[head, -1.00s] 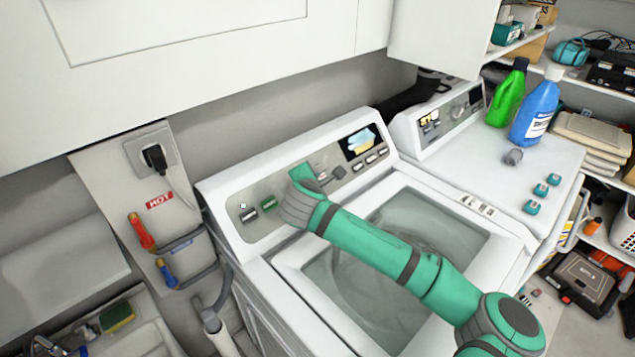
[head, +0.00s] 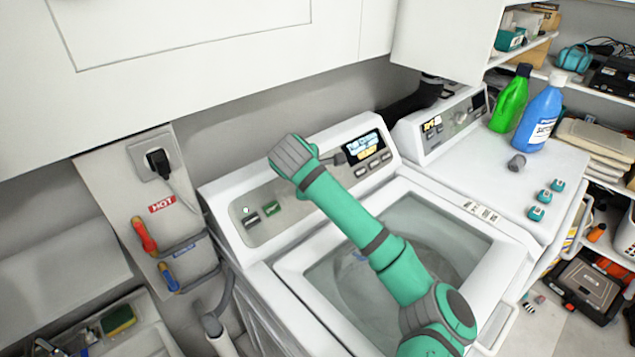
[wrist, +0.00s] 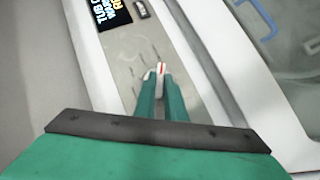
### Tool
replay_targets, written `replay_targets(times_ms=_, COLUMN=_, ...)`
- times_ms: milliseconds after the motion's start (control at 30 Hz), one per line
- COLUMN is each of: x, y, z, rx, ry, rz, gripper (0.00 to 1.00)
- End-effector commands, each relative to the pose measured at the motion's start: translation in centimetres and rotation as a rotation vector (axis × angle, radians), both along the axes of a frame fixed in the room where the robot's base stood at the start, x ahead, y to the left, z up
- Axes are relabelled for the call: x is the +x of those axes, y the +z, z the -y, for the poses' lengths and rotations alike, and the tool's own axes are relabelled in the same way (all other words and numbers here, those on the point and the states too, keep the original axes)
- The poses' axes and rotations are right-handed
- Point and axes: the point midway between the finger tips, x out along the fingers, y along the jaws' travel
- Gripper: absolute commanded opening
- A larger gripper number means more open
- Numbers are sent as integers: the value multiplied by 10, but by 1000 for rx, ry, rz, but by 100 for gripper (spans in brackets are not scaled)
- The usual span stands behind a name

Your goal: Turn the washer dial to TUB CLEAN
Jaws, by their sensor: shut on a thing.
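The washer (head: 232,185) has a sloped grey control panel with a lit display (head: 366,146). In the wrist view the display (wrist: 108,10) is cut off at the top, and its rotated text is only partly readable. The dial (wrist: 161,68) is a pale knob with a red line, on the panel. My gripper (wrist: 161,76) has its two green fingers shut on the dial, one on each side. In the head view my arm hides the dial and most of my gripper.
A second machine (head: 480,165) stands to the right, with green and blue bottles (head: 540,120) on top. The washer's glass lid (head: 440,235) lies below my arm. White cabinets (head: 200,50) hang above. Hoses and taps (head: 143,235) are at the left.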

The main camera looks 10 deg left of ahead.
Motion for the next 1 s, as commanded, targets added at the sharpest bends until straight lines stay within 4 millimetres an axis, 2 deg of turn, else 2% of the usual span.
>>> replay_targets(times_ms=367, x=3, y=1, z=4, rx=1, ry=-12, rz=3, gripper=0)
replay_targets(times_ms=400, x=3, y=1, z=4, rx=1, ry=-12, rz=3, gripper=17)
replay_targets(times_ms=467, x=2, y=1, z=3, rx=1, ry=-11, rz=3, gripper=29)
replay_targets(times_ms=767, x=1, y=2, z=1, rx=2, ry=-5, rz=1, gripper=29)
replay_targets(times_ms=1000, x=-16, y=21, z=-3, rx=3, ry=-1, rz=4, gripper=29)
